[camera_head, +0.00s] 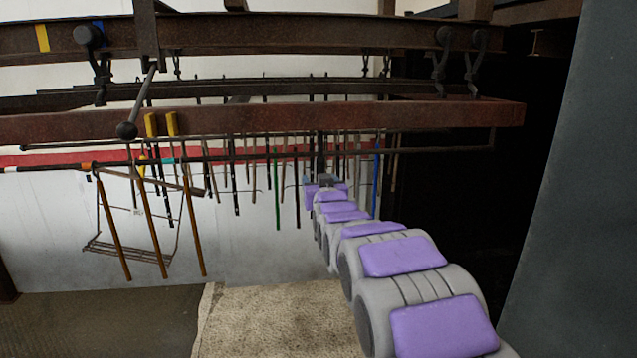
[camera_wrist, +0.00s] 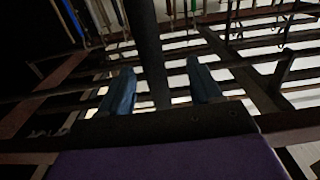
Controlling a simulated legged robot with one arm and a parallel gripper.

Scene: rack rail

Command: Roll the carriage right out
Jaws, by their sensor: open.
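A rusty overhead rail (camera_head: 300,33) runs across the top of the head view, with hooks and hangers on it. A reddish-brown beam (camera_head: 270,118) hangs below it, with a row of long tools hanging under and behind it. I cannot tell for sure which of these parts is the carriage. My gripper (camera_head: 325,181) is at the far end of my arm, among the hanging tools. In the wrist view its two blue-grey fingers are open (camera_wrist: 160,72), on either side of a thick dark upright bar (camera_wrist: 145,35). Contact with the bar cannot be made out.
A ball-ended lever (camera_head: 127,130) hangs at the left. A wire rack with wooden handles (camera_head: 148,250) hangs below it. A dark grey panel (camera_head: 575,200) stands close on the right. A pale mat (camera_head: 275,320) lies on the floor, which is clear there.

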